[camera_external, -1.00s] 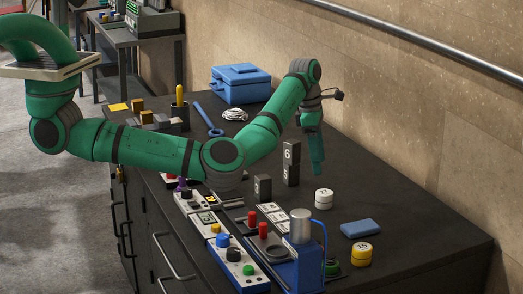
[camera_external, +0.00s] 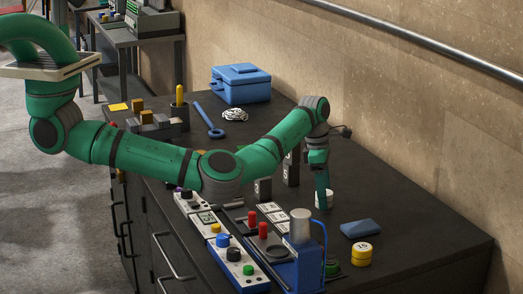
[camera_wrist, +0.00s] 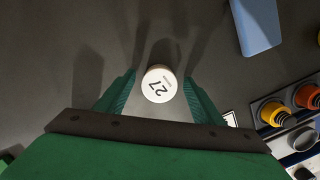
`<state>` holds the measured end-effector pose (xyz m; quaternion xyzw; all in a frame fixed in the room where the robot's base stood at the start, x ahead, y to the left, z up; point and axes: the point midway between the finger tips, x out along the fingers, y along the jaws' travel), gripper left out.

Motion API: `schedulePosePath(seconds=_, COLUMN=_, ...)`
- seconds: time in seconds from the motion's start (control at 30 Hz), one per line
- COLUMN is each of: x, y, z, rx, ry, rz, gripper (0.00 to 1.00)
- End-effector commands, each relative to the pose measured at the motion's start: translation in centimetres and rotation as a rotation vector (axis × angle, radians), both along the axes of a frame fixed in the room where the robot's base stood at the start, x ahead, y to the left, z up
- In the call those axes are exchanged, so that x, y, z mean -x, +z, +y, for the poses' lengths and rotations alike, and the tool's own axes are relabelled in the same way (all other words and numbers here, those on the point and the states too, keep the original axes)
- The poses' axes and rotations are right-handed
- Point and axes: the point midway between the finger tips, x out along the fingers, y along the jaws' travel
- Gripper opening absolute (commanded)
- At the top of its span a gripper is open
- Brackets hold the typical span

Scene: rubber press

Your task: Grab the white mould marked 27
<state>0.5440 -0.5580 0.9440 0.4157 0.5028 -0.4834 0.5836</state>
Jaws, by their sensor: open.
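The white mould marked 27 (camera_wrist: 158,82) stands on the dark bench top, its number showing in the wrist view. In the external view the white mould (camera_external: 329,199) is partly hidden behind my gripper (camera_external: 322,198). In the wrist view my gripper (camera_wrist: 158,100) is open, with one green finger on each side of the mould. A gap shows between the mould and each finger, so nothing is held.
A yellow mould (camera_external: 361,254) and a blue block (camera_external: 360,229) lie to the right of the white mould. A blue press (camera_external: 300,262) and control boxes (camera_external: 238,262) stand in front. Dark numbered blocks (camera_external: 263,190) stand to the left.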

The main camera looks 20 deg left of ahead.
Motion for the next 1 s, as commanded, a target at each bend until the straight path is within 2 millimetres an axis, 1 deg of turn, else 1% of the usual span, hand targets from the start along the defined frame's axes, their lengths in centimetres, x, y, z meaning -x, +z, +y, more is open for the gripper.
schedulePosePath(seconds=0.1, x=0.0, y=-0.5, z=-0.1, rx=0.000, ry=-0.001, rz=-0.001, gripper=0.62)
schedulePosePath(seconds=0.27, x=0.0, y=-0.5, z=-0.1, rx=0.000, ry=0.000, rz=-0.001, gripper=0.62)
schedulePosePath(seconds=0.3, x=0.0, y=-0.5, z=-0.1, rx=0.000, ry=0.000, rz=-0.001, gripper=0.59)
schedulePosePath(seconds=0.37, x=0.0, y=-0.5, z=-0.1, rx=0.000, ry=0.000, rz=-0.001, gripper=0.45)
schedulePosePath(seconds=0.4, x=0.0, y=-0.5, z=-0.1, rx=0.000, ry=0.000, rz=-0.001, gripper=0.35)
schedulePosePath(seconds=0.47, x=0.0, y=-0.5, z=-0.1, rx=0.000, ry=0.000, rz=-0.001, gripper=0.21)
schedulePosePath(seconds=0.5, x=0.0, y=-0.5, z=-0.1, rx=0.000, ry=0.000, rz=-0.001, gripper=0.12)
schedulePosePath(seconds=0.83, x=0.0, y=-0.2, z=-0.1, rx=0.001, ry=0.000, rz=-0.001, gripper=0.12)
schedulePosePath(seconds=1.0, x=-0.1, y=0.8, z=-0.1, rx=0.001, ry=0.000, rz=-0.002, gripper=0.11)
